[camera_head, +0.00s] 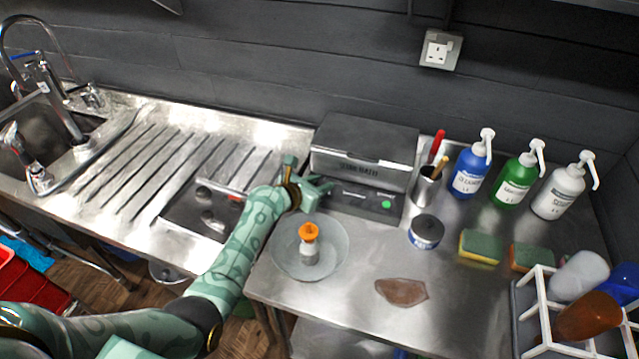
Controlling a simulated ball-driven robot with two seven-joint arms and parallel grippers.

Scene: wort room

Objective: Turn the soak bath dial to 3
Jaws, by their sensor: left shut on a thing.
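The soak bath (366,139) is a dark grey box with a lidded top, standing against the back wall right of the drainer. Its front panel has small markings and a lit green spot (385,204) at the right. My left gripper (322,187) is at the left end of this panel, shut on the soak bath dial. The fingers and wrist hide the dial, so its pointer and setting cannot be read. My right gripper is not in view.
A glass dish (338,254) with an orange-topped white bottle (309,243) stands in front of the bath. A dark tub (427,231) and a pot of tools (425,188) stand to its right. Pump bottles (513,181), sponges (480,247) and a white rack (541,317) lie further right.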

